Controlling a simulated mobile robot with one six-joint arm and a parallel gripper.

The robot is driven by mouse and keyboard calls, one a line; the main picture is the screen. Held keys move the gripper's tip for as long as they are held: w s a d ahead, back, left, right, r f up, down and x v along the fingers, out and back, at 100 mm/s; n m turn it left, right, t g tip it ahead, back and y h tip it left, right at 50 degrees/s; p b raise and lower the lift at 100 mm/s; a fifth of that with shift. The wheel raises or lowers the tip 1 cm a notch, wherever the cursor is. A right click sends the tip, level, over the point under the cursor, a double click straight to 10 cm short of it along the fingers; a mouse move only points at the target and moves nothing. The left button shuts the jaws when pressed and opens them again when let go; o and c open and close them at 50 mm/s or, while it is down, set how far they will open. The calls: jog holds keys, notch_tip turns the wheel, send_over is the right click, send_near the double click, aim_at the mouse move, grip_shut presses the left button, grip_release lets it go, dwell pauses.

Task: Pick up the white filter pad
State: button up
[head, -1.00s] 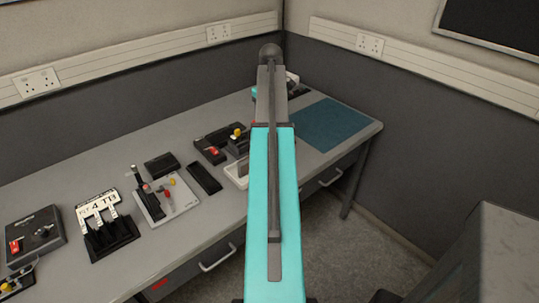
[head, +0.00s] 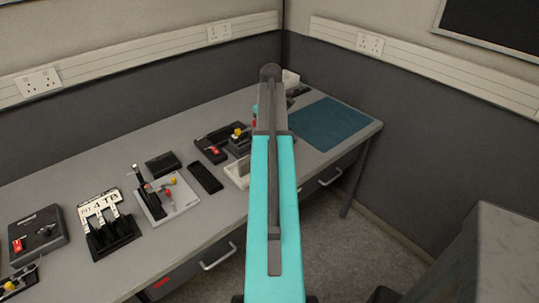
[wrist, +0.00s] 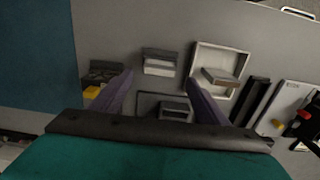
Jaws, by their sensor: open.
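My gripper (wrist: 160,78) is open in the wrist view, its two purple fingers spread above the table and nothing held between them. A small pale block with a grey strip (wrist: 160,67) lies on the table between and just beyond the fingertips; it looks most like the white filter pad, though I cannot be sure. A white tray (wrist: 240,58) beside the right finger holds a grey-topped block (wrist: 220,77). In the head view my arm hides the pale block, and the white tray (head: 234,176) shows partly beside the arm.
A dark device (wrist: 173,108) lies between the fingers, and one with a yellow part (wrist: 91,92) is by the left finger. Black strips (wrist: 255,98) lie right of the tray. A blue mat (head: 330,123) is on the table's right. Several fixtures cover the table's left.

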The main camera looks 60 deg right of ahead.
jog(key=shift+f, duration=0.1)
jog(key=shift+s+f+p, duration=0.1)
jog(key=shift+f+p, duration=0.8)
jog(key=shift+f, duration=1.6)
jog(key=c, duration=1.1)
